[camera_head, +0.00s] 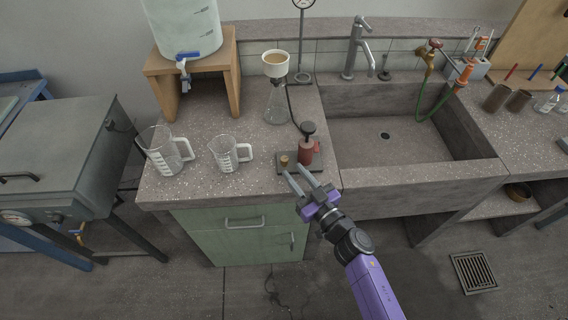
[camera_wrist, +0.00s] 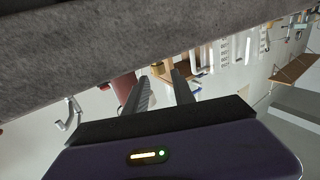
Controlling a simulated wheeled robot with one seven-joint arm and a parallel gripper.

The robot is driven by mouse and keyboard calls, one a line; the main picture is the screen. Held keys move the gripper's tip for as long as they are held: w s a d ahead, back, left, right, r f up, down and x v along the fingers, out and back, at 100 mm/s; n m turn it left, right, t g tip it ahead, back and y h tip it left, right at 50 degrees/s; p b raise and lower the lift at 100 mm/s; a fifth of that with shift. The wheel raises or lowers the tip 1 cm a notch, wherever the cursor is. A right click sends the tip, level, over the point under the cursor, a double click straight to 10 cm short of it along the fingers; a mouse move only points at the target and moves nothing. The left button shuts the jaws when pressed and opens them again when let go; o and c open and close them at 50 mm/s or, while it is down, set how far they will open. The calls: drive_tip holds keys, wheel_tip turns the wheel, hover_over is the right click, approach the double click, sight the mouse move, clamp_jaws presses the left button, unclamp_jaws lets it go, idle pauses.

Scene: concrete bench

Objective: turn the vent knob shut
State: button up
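A small hand pump with a dark red body (camera_head: 305,152) and a black top knob (camera_head: 308,128) stands on a dark base plate near the bench's front edge, left of the sink. A small tan-brown knob (camera_head: 284,160) sits on the left of the plate; I take it as the vent knob, and its turn position is too small to read. My gripper (camera_head: 294,171) is open and empty at the front of the plate, close to the knob. In the wrist view my gripper (camera_wrist: 160,90) shows two spread fingers, with the red body (camera_wrist: 124,84) beyond them.
A flask with a funnel (camera_head: 276,66) stands behind the pump, joined by a dark hose. Two clear measuring jugs (camera_head: 230,152) (camera_head: 163,155) stand to the left. The stone sink (camera_head: 405,185) lies to the right. A water container (camera_head: 186,30) stands on a wooden stand.

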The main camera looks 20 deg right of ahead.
sight(287, 162)
drive_tip(key=w, duration=0.4)
drive_tip(key=shift+w+a+b, duration=0.35)
drive_tip(key=shift+w+b, duration=0.05)
clamp_jaws()
